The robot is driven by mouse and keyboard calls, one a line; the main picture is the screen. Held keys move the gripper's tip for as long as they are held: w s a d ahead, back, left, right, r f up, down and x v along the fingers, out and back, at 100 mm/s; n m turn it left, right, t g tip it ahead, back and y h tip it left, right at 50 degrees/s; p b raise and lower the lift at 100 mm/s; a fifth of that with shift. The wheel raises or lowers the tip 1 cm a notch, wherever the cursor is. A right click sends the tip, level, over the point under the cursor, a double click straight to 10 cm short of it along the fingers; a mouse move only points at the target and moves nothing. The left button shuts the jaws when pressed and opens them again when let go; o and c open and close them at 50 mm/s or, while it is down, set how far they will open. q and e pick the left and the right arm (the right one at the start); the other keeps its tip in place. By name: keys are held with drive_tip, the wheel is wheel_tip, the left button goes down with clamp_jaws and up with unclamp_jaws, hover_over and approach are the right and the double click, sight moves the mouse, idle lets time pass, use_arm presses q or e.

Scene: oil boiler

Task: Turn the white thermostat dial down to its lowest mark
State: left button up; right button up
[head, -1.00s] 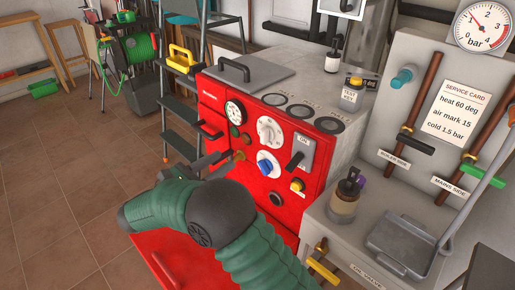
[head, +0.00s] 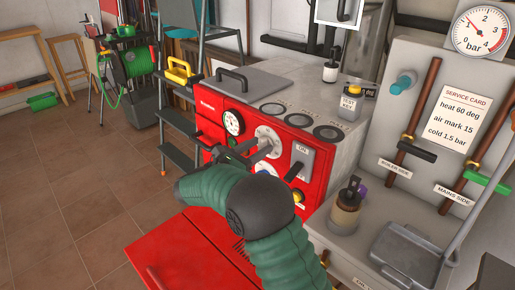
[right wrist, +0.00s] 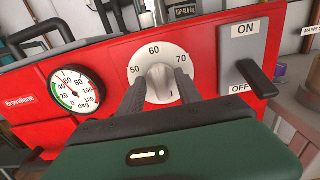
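The white thermostat dial (head: 266,132) is on the red boiler front, right of the round gauge. In the right wrist view the dial (right wrist: 158,54) shows 50, 60 and 70 around its upper rim. It has a raised grip bar, and a small dark tick shows low on its face. My right gripper (head: 258,149) is at the dial, partly hiding it in the head view. In the right wrist view its two dark fingers (right wrist: 158,82) are apart, one on each side of the grip bar. I cannot tell whether they touch it. My left gripper is out of view.
The gauge (right wrist: 75,90) is left of the dial. A grey ON/OFF switch plate (right wrist: 243,55) with a black lever is close on the right. A service card (head: 460,118) reads "heat 60 deg".

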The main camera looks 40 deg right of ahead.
clamp_jaws()
drive_tip(key=shift+n, duration=0.4)
drive_tip(key=shift+w+n, duration=0.1)
drive_tip(key=shift+n, duration=0.8)
drive_tip(key=n, duration=0.2)
drive_tip(key=shift+r+n+p, duration=0.1)
drive_tip(key=shift+n+p, duration=0.3)
drive_tip(key=shift+w+a+f+n+p, duration=0.1)
drive_tip(key=shift+f+n+p, duration=0.05)
drive_tip(key=shift+n+p, duration=2.55)
drive_tip(key=shift+w+f+n+p, duration=0.1)
drive_tip(key=shift+f+n+p, duration=0.1)
drive_tip(key=shift+n+p, duration=2.45)
drive_tip(key=shift+a+f+n+p, duration=0.15)
drive_tip(key=shift+n+p, duration=1.25)
drive_tip(key=shift+n, duration=2.55)
drive_tip(key=shift+d, duration=0.1)
